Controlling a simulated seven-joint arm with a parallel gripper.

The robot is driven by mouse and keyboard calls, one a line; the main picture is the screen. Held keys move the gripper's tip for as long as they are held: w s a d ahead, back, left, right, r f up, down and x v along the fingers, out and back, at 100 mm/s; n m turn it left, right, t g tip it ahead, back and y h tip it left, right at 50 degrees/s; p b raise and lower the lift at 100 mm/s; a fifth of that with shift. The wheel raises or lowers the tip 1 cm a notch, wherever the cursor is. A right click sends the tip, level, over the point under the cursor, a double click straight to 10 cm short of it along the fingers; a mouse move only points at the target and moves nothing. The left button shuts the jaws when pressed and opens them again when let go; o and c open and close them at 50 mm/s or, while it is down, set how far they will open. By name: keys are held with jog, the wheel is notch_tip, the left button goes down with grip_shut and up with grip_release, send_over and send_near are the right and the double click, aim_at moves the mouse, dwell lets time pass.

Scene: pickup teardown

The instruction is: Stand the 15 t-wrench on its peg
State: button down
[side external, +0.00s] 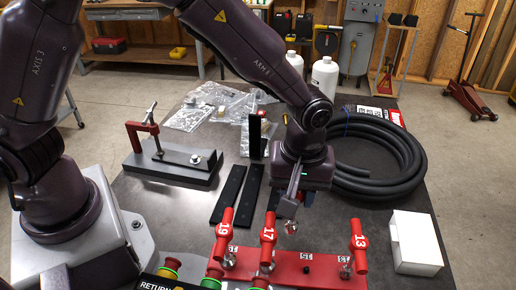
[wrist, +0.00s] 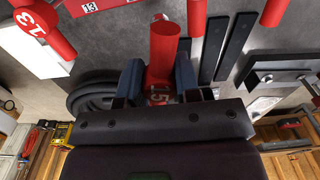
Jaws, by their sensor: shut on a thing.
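My gripper (side external: 292,196) is shut on the red 15 t-wrench, whose handle (wrist: 164,45) shows between the fingers in the wrist view. The number 15 is partly visible close to the gripper. In the side view most of that wrench is hidden by the gripper, and a metal end (side external: 291,227) hangs below, apart from the rack and above it. The red rack (side external: 325,272) stands at the front, with a bare dark peg spot (side external: 306,270) by the 15 label. The 19 (side external: 224,236), 17 (side external: 268,240) and 13 (side external: 359,240) wrenches stand on it, either side of that spot.
A white box (side external: 415,243) stands right of the rack. A coiled black hose (side external: 385,160) lies behind. Dark flat bars (side external: 230,192) and a clamp fixture (side external: 170,165) lie to the left. Coloured buttons (side external: 213,275) sit at the front edge.

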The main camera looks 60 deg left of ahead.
jog(key=s+d+f+n, duration=0.1)
jog(key=d+f+n, duration=0.1)
jog(key=d, duration=0.4)
jog(key=shift+d+f+n, duration=0.25)
jog(key=shift+f+n, duration=0.15)
jog(key=shift+f, duration=0.25)
jog(key=shift+f, duration=0.15)
dwell(0.4)
jog(key=shift+f, duration=0.9)
jog(key=c, duration=0.8)
grip_release()
jog(key=shift+o, duration=0.2)
